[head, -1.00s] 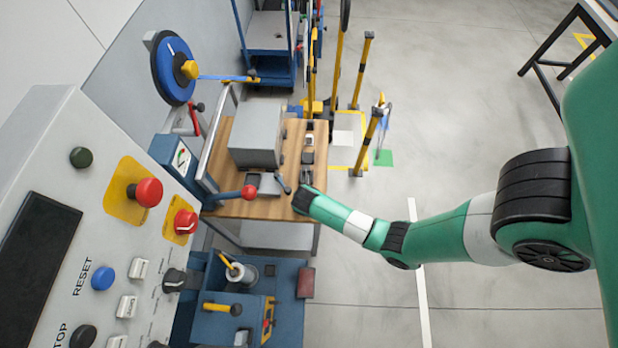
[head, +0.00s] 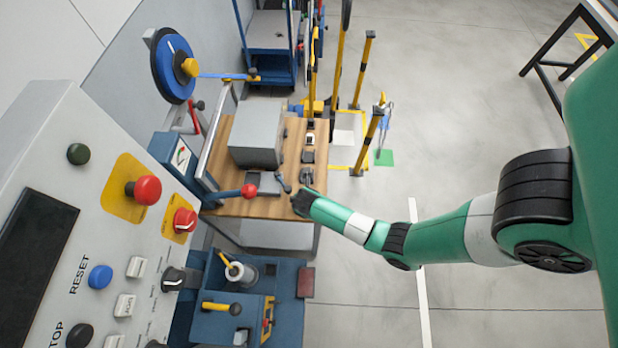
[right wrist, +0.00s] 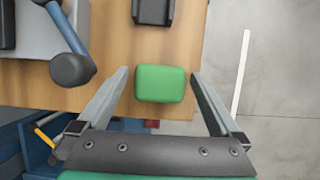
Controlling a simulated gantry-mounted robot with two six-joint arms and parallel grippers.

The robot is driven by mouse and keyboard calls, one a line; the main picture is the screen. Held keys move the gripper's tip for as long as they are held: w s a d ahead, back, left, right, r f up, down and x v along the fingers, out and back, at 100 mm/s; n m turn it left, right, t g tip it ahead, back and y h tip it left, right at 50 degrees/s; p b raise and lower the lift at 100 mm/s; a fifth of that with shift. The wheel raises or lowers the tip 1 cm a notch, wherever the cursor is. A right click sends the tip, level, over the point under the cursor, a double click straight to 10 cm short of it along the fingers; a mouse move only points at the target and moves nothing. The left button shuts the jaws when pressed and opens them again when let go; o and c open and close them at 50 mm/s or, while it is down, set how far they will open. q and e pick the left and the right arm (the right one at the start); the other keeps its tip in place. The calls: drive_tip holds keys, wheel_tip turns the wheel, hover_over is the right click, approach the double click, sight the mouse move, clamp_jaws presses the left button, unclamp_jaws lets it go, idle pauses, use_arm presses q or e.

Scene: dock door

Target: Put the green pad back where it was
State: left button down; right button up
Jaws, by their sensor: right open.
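The green pad (right wrist: 160,84) lies on the wooden bench top (right wrist: 50,92), close to its edge, in the right wrist view. My right gripper (right wrist: 160,74) is open, with one finger on each side of the pad and a visible gap on both sides. I cannot tell its height above the bench. In the head view my right gripper (head: 302,197) is at the near right corner of the bench, and the pad cannot be made out there. My left gripper is not in view.
A dark holder (right wrist: 153,10) sits just beyond the pad. A lever with a dark round knob (right wrist: 73,70) stands left of the gripper. A grey box (head: 258,135) stands on the bench. Blue equipment (head: 245,300) is below. Open floor (head: 470,130) lies right.

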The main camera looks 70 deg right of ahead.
drive_tip(key=p+v, duration=0.3)
drive_tip(key=v, duration=0.8)
drive_tip(key=shift+a+r, duration=0.1)
